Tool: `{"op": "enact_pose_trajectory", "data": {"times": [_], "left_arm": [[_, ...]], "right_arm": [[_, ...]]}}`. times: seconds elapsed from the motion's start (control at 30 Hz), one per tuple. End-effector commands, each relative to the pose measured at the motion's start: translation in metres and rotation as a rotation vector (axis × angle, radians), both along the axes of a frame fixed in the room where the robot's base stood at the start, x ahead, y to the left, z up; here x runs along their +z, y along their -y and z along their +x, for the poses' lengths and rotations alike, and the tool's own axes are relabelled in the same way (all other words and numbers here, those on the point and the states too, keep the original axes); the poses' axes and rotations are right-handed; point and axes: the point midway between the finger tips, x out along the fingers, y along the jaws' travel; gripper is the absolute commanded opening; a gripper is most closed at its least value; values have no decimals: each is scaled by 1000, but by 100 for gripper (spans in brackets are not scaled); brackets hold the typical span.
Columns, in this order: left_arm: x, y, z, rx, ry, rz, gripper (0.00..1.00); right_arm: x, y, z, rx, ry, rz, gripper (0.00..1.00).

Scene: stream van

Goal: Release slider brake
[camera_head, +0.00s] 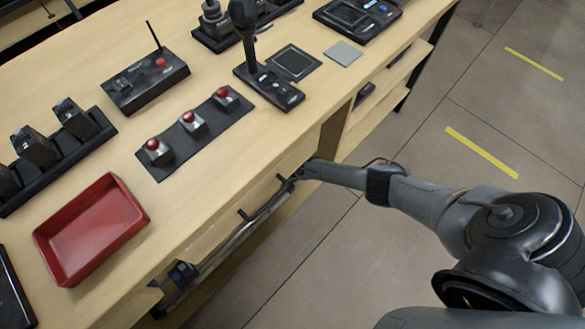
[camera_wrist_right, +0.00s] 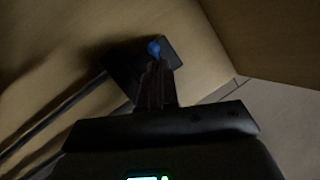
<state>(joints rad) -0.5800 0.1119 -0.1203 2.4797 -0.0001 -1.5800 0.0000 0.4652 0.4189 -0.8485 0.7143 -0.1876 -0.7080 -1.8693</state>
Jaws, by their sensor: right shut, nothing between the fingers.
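My right gripper (camera_wrist_right: 156,72) is shut and empty in the right wrist view. Its fingertips are just below a small blue knob (camera_wrist_right: 154,47) in that picture; I cannot tell whether they touch it. The knob is at a dark block (camera_wrist_right: 125,62) against a wooden surface, and may be the slider brake. In the head view my right arm reaches in from the right, and its wrist end (camera_head: 304,171) is at the table's front, below the top. My left gripper is not in view.
Dark rails (camera_head: 262,203) run along the table front below the top (camera_head: 190,215). A red tray (camera_head: 92,228), a mat with three red buttons (camera_head: 192,122), a black control box (camera_head: 145,82) and a joystick (camera_head: 268,85) stand on top. The floor at right is clear.

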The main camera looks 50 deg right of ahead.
Motion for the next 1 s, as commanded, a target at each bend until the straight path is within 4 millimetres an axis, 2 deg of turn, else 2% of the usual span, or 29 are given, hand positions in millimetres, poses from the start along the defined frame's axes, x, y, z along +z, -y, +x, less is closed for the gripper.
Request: {"op": "enact_pose_trajectory", "data": {"times": [0.17,0.43,0.47,0.7,1.0], "left_arm": [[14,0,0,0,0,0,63],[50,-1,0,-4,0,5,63],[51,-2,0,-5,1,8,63],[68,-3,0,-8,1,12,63],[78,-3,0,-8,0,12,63]], "right_arm": [[14,-3,-4,1,0,0,0],[53,-18,-20,3,-2,-1,0],[48,-25,-27,5,-5,1,0],[47,-62,-64,3,-4,1,0],[45,-92,-94,1,-1,1,0]]}}
